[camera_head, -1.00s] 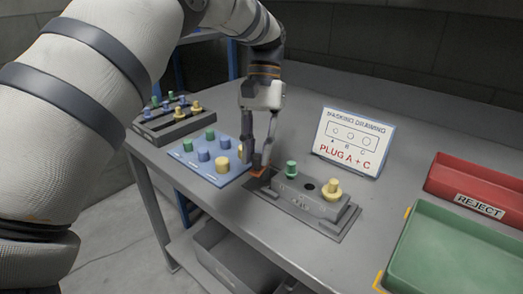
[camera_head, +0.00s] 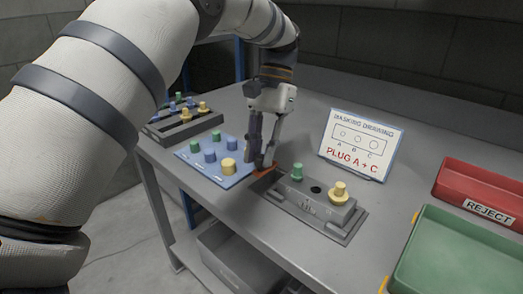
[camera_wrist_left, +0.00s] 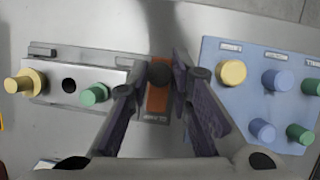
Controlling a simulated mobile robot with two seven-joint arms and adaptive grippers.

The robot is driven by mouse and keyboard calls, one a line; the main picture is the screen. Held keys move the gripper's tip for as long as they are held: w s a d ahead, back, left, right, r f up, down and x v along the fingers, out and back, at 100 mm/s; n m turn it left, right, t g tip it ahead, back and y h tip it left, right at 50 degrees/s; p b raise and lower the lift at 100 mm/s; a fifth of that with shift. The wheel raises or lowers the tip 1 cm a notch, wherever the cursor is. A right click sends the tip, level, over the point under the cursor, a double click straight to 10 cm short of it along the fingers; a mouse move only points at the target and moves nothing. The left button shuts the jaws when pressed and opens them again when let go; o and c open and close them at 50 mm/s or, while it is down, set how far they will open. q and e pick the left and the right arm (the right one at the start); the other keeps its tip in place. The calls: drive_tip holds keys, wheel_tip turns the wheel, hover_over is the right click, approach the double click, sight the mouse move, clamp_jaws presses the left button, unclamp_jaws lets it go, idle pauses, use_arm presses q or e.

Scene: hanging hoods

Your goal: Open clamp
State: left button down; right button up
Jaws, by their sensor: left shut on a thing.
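The grey block (camera_head: 318,200) sits in the fixture, with a green plug (camera_head: 297,172) in the near-clamp hole, an open middle hole (camera_head: 315,190) and a yellow plug (camera_head: 339,191) at the far end. My right gripper is not in view.
A blue tray (camera_head: 235,180) of plugs lies left of the clamp, close to my fingers. A dark rack (camera_head: 165,137) of plugs stands behind it. The masking drawing sign (camera_head: 361,144) stands behind the block. Red (camera_head: 485,185) and green (camera_head: 455,250) bins are at right.

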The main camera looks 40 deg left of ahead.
use_arm(q)
drive_tip(key=c, duration=1.5)
unclamp_jaws()
drive_tip(key=shift+o, duration=0.2)
drive_tip(key=v, duration=0.7)
drive_tip(key=shift+r, duration=0.25)
